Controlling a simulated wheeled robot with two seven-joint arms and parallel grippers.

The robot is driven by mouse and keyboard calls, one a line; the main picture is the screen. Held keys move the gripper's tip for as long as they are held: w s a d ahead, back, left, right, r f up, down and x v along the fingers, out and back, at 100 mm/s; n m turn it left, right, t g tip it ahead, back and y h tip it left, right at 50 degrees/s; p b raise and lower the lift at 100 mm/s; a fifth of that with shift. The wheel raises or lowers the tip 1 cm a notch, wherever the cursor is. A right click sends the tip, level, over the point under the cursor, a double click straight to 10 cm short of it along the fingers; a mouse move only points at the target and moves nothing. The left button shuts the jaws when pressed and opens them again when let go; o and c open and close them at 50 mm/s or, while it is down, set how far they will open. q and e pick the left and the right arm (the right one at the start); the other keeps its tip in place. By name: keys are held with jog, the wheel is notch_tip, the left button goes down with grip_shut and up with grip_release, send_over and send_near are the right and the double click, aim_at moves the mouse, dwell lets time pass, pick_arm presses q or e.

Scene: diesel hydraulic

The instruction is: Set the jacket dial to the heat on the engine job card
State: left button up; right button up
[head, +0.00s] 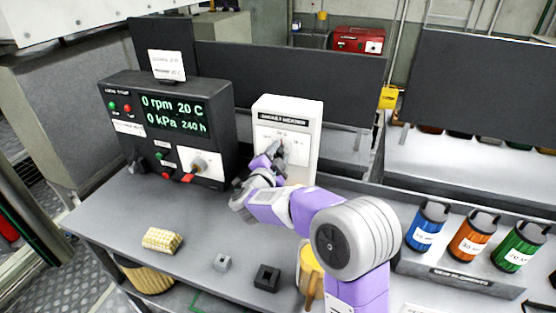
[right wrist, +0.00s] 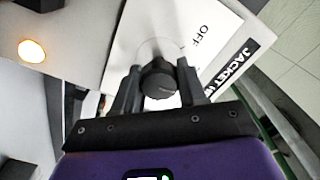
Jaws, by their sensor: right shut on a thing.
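My right gripper (right wrist: 157,88) is shut on the dial, one finger on each side. In the head view my right gripper (head: 272,154) is at the front of the box and hides most of the dial. A white card (head: 167,64) stands on top of the black console; its print is too small to read. My left gripper is out of view.
The black console (head: 220,124) left of the heater reads 0 rpm, 20 C, 0 kPa, 240 h. A yellow checked cloth (head: 162,240) and two small blocks lie in front. Blue, orange and green canisters (head: 470,236) stand at the right.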

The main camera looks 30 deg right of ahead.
jog(key=shift+m, duration=0.4)
jog(key=o, duration=1)
jog(key=shift+s, duration=0.1)
jog(key=p+v, duration=0.1)
jog(key=v, duration=0.6)
jog(key=shift+s+a, duration=0.1)
jog(key=shift+a, duration=0.1)
